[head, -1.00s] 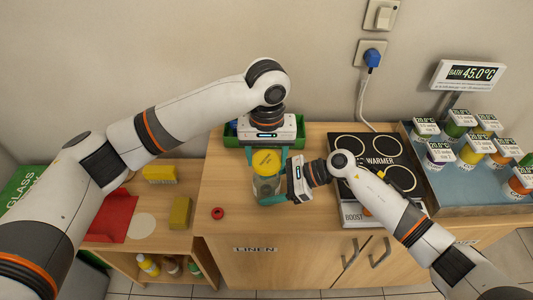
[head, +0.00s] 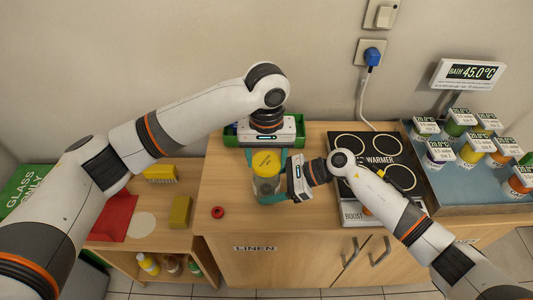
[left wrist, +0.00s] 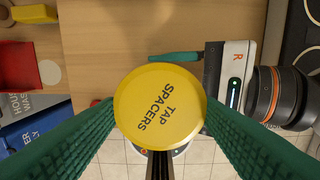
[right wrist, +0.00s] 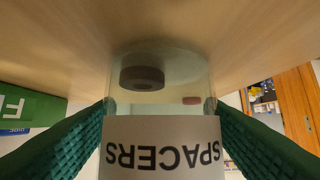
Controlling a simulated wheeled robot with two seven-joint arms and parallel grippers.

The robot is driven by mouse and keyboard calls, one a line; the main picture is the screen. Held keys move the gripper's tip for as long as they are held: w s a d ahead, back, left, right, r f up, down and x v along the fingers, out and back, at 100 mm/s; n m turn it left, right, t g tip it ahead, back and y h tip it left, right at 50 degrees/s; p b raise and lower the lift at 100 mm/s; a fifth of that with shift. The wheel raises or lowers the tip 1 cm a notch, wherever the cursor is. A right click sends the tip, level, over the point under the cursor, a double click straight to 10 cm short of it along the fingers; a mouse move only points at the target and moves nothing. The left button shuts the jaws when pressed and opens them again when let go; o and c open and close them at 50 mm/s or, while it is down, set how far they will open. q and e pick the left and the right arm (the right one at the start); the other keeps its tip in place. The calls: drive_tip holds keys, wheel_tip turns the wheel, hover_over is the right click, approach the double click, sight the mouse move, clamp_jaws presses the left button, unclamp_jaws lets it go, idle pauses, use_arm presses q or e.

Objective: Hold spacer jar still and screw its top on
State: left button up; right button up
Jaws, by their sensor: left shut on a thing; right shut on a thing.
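The spacer jar (head: 267,186) is clear and stands upright on the wooden counter. My right gripper (head: 270,191) is shut on its body from the right. In the right wrist view, the jar (right wrist: 160,108) appears upside down, with a white SPACERS label, a dark ring and a small reddish piece inside. The yellow top (head: 266,161), marked TAP SPACERS in the left wrist view (left wrist: 160,108), is at the jar's mouth. My left gripper (left wrist: 160,105) is shut on the top from above. The seam between top and jar is hidden, so I cannot tell how tightly they meet.
A red ring (head: 217,212) lies on the counter left of the jar. A green tray (head: 235,135) is behind the left gripper. The warmer (head: 372,150) and a blue-grey tray with several labelled jars stand right. A lower surface at left holds yellow blocks (head: 180,212).

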use_arm(q)
drive_tip(key=shift+f, duration=0.95)
drive_tip(key=o, duration=1)
